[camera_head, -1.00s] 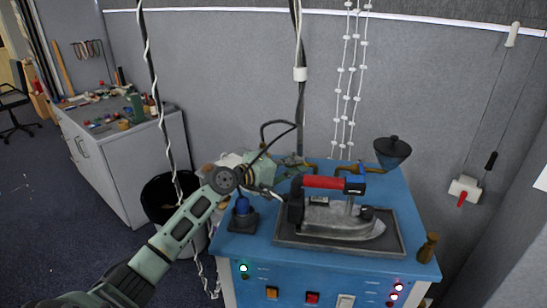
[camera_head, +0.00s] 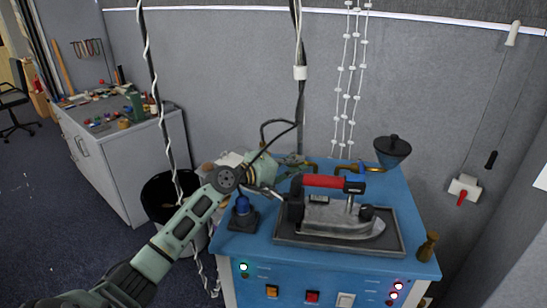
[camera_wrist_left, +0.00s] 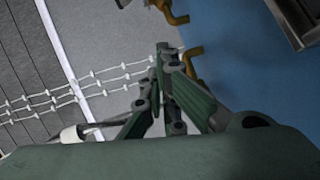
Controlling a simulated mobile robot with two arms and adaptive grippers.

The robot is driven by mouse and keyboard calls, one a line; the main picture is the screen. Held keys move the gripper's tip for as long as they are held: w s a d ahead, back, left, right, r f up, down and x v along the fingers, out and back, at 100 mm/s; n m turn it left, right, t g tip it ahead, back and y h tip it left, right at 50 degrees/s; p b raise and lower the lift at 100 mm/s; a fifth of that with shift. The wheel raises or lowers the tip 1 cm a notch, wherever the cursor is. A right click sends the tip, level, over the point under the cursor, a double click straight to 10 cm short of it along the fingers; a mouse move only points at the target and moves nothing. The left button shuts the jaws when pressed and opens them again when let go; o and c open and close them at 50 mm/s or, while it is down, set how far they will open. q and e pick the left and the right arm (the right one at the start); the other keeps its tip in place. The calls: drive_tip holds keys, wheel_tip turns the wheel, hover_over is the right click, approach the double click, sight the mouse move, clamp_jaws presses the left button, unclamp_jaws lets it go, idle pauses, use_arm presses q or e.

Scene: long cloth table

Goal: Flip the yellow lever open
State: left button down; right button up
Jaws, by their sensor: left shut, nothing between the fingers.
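Ochre-yellow metal pieces show at the back of the blue workbench in the head view; I cannot tell for certain which is the lever. In the left wrist view, one bent ochre piece (camera_wrist_left: 192,56) is just right of my fingertips, and another (camera_wrist_left: 176,14) is beyond it. My left gripper (camera_wrist_left: 165,50) is shut and empty, its tips close beside the nearer piece; contact is unclear. In the head view, my left gripper (camera_head: 293,162) is small behind the iron, among the pipes at the bench's back edge. My right gripper is not in view.
An iron (camera_head: 345,222) with a red handle stands on a dark tray (camera_head: 290,238) on the blue bench (camera_head: 255,245). A dark funnel (camera_head: 392,152) is at the back right. White beaded cords (camera_head: 347,90) hang behind the bench.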

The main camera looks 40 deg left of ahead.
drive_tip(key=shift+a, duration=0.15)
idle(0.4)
use_arm(q)
wheel_tip(320, 180, up, 10)
idle(0.5)
